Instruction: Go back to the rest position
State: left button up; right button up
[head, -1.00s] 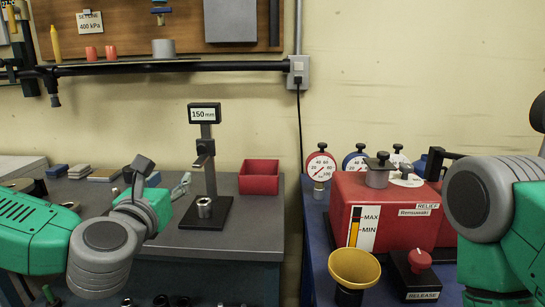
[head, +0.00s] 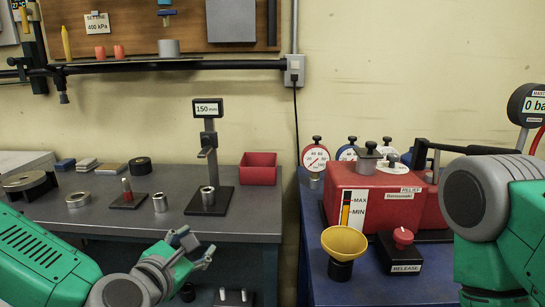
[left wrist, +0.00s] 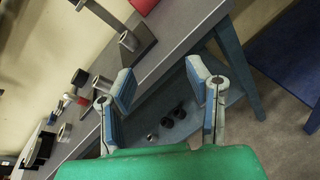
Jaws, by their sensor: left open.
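My left gripper (head: 196,250) is in front of the grey bench's front edge, low in the head view. In the left wrist view my left gripper (left wrist: 163,84) shows two blue-padded fingers spread apart with nothing between them. My right arm comes in at the right edge of the head view, in front of the red pump unit (head: 375,205); its gripper is out of sight.
The grey bench (head: 255,222) carries a height gauge (head: 209,150) with a metal cylinder on its base, a red bin (head: 258,170) and several metal rings. A yellow funnel (head: 345,242) and a release knob (head: 402,236) stand on the blue table (head: 375,289).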

pick_arm(q)
jog(key=s+f+m+g, duration=0.4)
jog(key=s+f+m, duration=0.4)
jog(key=f, duration=0.3)
jog(key=s+f+m+g, duration=0.4)
jog(key=s+f+m, duration=0.35)
jog(key=f, duration=0.35)
jog(key=s+a+f+m+g+y, duration=0.1)
jog(key=s+a+f+m+g, duration=0.2)
jog(key=s+a+m, duration=0.3)
jog(key=s+a+f+m+g+y, duration=0.2)
jog(key=s+a+f+m, duration=0.3)
jog(key=s, duration=0.5)
jog(key=shift+s+a+f+m+g, duration=0.3)
jog(key=shift+a+m+g, duration=0.3)
jog(key=shift+a+m, duration=0.35)
jog(key=shift+w, duration=0.1)
